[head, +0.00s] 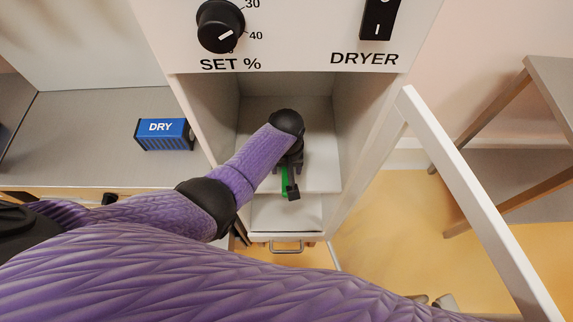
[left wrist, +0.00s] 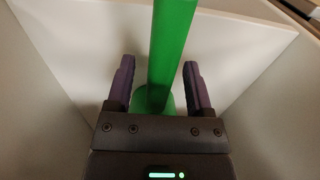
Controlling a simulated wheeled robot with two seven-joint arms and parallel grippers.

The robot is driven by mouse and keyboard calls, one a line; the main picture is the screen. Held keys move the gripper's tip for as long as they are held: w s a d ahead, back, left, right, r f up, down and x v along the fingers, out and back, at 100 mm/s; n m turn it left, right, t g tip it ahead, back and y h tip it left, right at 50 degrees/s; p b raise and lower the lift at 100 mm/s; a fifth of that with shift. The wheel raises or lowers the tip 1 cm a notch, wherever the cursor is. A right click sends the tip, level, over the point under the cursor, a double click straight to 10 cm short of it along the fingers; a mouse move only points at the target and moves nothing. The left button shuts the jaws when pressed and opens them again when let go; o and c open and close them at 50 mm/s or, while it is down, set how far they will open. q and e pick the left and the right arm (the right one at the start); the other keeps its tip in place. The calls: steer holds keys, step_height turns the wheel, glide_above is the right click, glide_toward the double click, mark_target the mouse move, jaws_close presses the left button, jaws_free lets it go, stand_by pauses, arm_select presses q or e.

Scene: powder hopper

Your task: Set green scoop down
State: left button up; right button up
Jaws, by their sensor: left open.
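The green scoop (head: 285,182) is inside the white dryer cabinet, mostly hidden behind my left gripper in the head view. In the left wrist view the green scoop (left wrist: 172,50) shows as a long green bar with a rounded green part low between the fingers. My left gripper (head: 291,185) is inside the cabinet opening. In the left wrist view my left gripper (left wrist: 158,80) has its two dark fingers apart, one on each side of the scoop, with gaps showing. Whether the scoop rests on the shelf (head: 318,178) is hard to tell. My right gripper does not show.
The cabinet's side walls stand close around my left arm. Its front carries a SET % knob (head: 221,26) and a DRYER switch (head: 380,17). An open white-framed door (head: 465,190) stands at right. A blue DRY box (head: 164,134) sits on the grey counter (head: 85,135) at left.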

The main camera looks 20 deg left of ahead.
arm_select(q)
steer(key=shift+r, duration=0.1)
step_height(320, 180, up, 12)
steer(key=p, duration=0.6)
steer(key=shift+r+p, duration=0.15)
steer(key=shift+p, duration=0.2)
